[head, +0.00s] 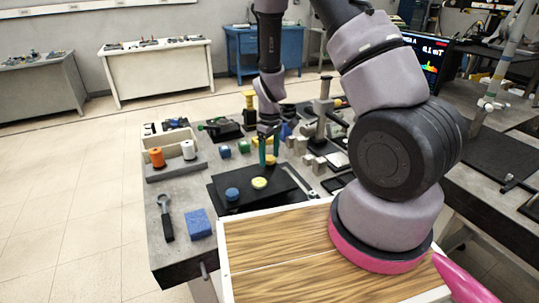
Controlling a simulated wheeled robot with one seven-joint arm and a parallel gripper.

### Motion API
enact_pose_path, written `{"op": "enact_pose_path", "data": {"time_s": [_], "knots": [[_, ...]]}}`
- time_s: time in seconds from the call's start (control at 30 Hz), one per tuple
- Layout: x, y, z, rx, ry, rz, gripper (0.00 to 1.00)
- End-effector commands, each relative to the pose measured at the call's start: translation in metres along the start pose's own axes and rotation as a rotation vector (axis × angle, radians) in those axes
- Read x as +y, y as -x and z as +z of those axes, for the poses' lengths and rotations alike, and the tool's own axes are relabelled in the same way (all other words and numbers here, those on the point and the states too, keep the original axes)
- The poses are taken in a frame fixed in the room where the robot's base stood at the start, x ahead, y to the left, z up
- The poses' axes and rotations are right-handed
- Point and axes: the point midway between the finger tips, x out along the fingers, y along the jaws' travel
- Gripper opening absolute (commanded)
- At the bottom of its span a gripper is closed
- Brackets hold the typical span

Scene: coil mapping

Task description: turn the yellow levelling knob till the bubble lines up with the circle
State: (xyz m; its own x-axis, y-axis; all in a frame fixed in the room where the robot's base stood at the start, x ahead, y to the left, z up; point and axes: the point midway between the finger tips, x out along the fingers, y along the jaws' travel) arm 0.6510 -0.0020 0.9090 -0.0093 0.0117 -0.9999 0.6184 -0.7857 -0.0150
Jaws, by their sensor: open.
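A yellow knob (260,183) sits on a black plate (236,206) near the front of the grey workbench. A blue knob (232,194) sits beside it to the left on the same plate.
Left on the bench (172,258) are a wrench-like tool (165,217), a blue block (199,224) and a holder with orange (157,157) and white spools (188,150). Small coloured blocks and metal parts crowd the area behind and right of my gripper. A screen (424,57) stands at back right.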

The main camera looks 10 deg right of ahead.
Motion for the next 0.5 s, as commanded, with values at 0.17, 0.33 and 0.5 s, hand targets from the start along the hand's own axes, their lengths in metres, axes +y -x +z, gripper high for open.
{"op": "enact_pose_path", "data": {"time_s": [0.17, 0.33, 0.5], "knots": [[0.0001, 0.0001, -0.0001, 0.000, 0.000, 0.000, 0.77], [0.0001, 0.0002, 0.0000, 0.000, 0.000, 0.000, 0.11], [0.0001, 0.0003, 0.0000, 0.000, -0.003, 0.000, 0.00]]}}
